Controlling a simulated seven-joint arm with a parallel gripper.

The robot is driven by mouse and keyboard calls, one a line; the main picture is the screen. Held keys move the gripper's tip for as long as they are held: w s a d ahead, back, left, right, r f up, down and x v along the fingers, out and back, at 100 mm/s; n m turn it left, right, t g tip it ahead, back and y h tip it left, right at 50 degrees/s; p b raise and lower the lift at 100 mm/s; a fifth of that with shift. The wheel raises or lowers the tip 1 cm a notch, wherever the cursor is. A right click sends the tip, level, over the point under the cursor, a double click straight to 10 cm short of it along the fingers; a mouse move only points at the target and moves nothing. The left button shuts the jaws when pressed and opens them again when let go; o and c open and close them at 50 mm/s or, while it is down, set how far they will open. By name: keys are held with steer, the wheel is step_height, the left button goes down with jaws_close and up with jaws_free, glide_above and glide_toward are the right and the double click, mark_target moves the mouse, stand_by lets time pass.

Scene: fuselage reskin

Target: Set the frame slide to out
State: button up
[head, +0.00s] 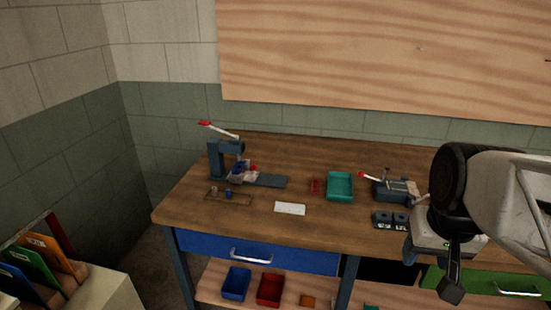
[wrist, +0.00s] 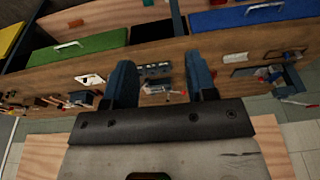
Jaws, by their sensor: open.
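I cannot pick out for certain which part is the frame slide. A blue-grey lever press (head: 222,160) with a red-tipped handle stands at the left of the bench, with a flat grey plate (head: 270,181) reaching right from its foot. A small grey clamp fixture (head: 393,191) with a red-knobbed lever stands at the right, partly near my arm. In the wrist view my gripper (wrist: 160,63) is open, its two blue-grey fingers apart with nothing between them. It is above the front right of the bench, away from the press.
A teal tray (head: 340,187), a small red piece (head: 315,186), a white card (head: 290,208) and a dark two-part block (head: 383,220) lie on the wooden bench (head: 335,232). Blue (head: 260,254) and green (head: 490,283) drawers sit below the top. The middle front is mostly clear.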

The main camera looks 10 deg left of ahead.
steer(key=w+a+r+y, duration=0.1)
steer(key=w+a+r, duration=0.15)
steer(key=w, duration=0.65)
steer(key=w+a+r, duration=0.2)
steer(key=w+a, duration=0.2)
steer(key=w, duration=0.5)
steer(key=n+g+y, duration=0.2)
steer(key=g, duration=0.1)
glide_above(254, 167)
steer(key=w+d, duration=0.1)
steer(key=d, duration=0.1)
step_height(254, 167, down, 21)
steer(key=shift+w, duration=0.15)
steer(key=shift+f, duration=0.1)
steer(key=shift+x, duration=3.8)
steer(key=shift+a, duration=0.1)
jaws_close()
